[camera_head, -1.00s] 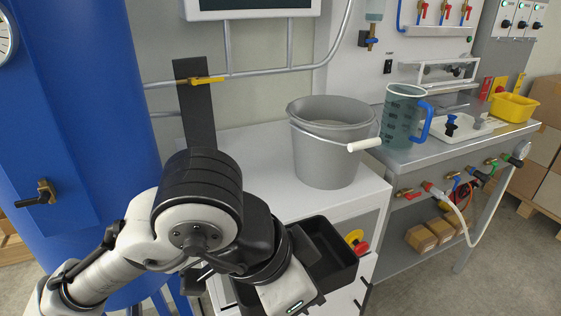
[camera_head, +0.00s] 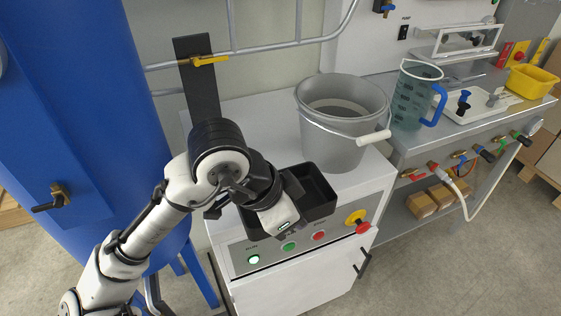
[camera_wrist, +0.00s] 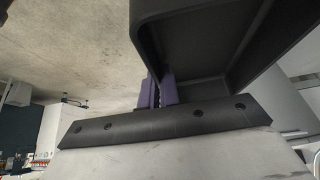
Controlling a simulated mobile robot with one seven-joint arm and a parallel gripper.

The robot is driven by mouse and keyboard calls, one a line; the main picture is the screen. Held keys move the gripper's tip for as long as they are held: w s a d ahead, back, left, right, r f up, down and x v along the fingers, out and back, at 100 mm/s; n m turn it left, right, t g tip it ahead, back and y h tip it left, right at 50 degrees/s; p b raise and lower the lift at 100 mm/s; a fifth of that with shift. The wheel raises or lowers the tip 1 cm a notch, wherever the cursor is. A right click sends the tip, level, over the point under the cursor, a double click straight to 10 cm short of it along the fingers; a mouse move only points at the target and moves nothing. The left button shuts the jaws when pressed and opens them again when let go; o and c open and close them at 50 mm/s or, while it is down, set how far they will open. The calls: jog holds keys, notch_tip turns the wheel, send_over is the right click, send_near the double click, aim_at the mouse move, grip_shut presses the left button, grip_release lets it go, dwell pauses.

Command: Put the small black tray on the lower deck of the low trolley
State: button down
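The small black tray (camera_head: 318,184) is an open rectangular box in the head view, at the front of the white cabinet top, below the grey bucket. In the wrist view its dark wall (camera_wrist: 190,40) fills the upper right. My gripper (camera_wrist: 157,93) has its purple fingers close together on the tray's wall near a corner, and appears shut on it. In the head view my arm's end overlaps the tray's left and front side, and the fingertips are hard to make out. I cannot tell the tray's height over the cabinet. The low trolley is not seen in either view.
A grey bucket (camera_head: 340,140) stands on the white cabinet (camera_head: 300,285) close behind the tray. The cabinet front has buttons and a red emergency stop (camera_head: 362,227). A blue tank (camera_head: 85,140) stands left. A bench with a measuring jug (camera_head: 408,95) is at right.

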jog(key=w+p, duration=0.1)
jog(key=w, duration=0.2)
jog(key=w+a+p, duration=0.1)
jog(key=w, duration=0.3)
jog(key=w+p, duration=0.1)
jog(key=w, duration=0.3)
jog(key=shift+w+a, duration=0.2)
jog(key=shift+a, duration=0.05)
jog(key=shift+w+f, duration=0.1)
jog(key=shift+w, duration=0.1)
jog(key=shift+f, duration=1.7)
jog(key=shift+f, duration=0.2)
jog(key=c, duration=1.6)
grip_release()
jog(key=shift+c, duration=0.2)
jog(key=shift+r, duration=0.1)
